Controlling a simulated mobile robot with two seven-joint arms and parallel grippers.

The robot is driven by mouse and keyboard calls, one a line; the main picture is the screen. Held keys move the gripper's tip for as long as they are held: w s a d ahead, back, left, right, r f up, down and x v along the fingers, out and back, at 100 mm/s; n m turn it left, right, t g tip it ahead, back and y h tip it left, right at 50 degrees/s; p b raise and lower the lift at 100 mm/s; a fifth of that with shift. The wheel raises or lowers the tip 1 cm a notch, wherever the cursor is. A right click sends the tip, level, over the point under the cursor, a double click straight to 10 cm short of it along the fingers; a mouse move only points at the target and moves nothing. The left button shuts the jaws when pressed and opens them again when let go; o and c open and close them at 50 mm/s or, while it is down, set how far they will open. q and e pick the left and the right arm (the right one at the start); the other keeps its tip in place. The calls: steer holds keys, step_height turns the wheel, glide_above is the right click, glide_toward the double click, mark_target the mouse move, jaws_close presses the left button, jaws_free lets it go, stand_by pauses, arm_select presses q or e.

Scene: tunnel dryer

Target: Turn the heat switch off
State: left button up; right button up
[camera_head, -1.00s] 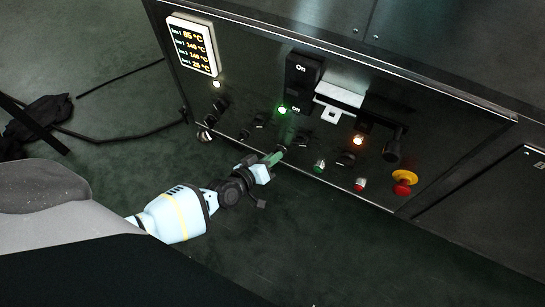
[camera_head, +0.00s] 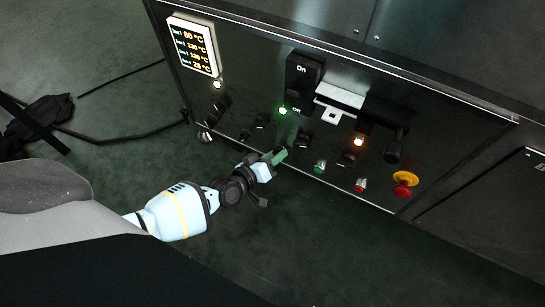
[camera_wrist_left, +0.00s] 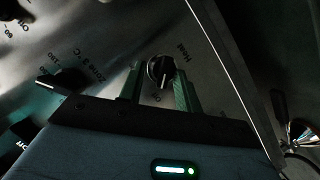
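The heat switch (camera_wrist_left: 160,70) is a round black knob beside the printed word "Heat" in the left wrist view. My left gripper (camera_wrist_left: 158,82) has its two green fingers apart, one on each side of the knob, with a narrow gap visible. Whether either finger touches it I cannot tell. In the head view my left gripper (camera_head: 281,154) is at the lower edge of the dark control panel (camera_head: 240,105), and its fingers hide the heat switch there. The printed position the knob points to is not readable. My right gripper is not in view.
A lit temperature display (camera_head: 193,46) is at the panel's upper left. Other black knobs, a green button (camera_head: 319,167), a red button (camera_head: 360,185) and a yellow-and-red emergency stop (camera_head: 403,184) are nearby. Another black knob (camera_wrist_left: 62,80) lies left of my fingers. Floor below is clear.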

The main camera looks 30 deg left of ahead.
arm_select(q)
steer(key=shift+s+f, duration=0.1)
steer(key=shift+s, duration=0.05)
steer(key=p+v, duration=0.4)
steer(key=v, duration=0.3)
steer(key=shift+s+a+r, duration=0.15)
steer(key=shift+s+r, duration=0.05)
steer(key=shift+s, duration=0.1)
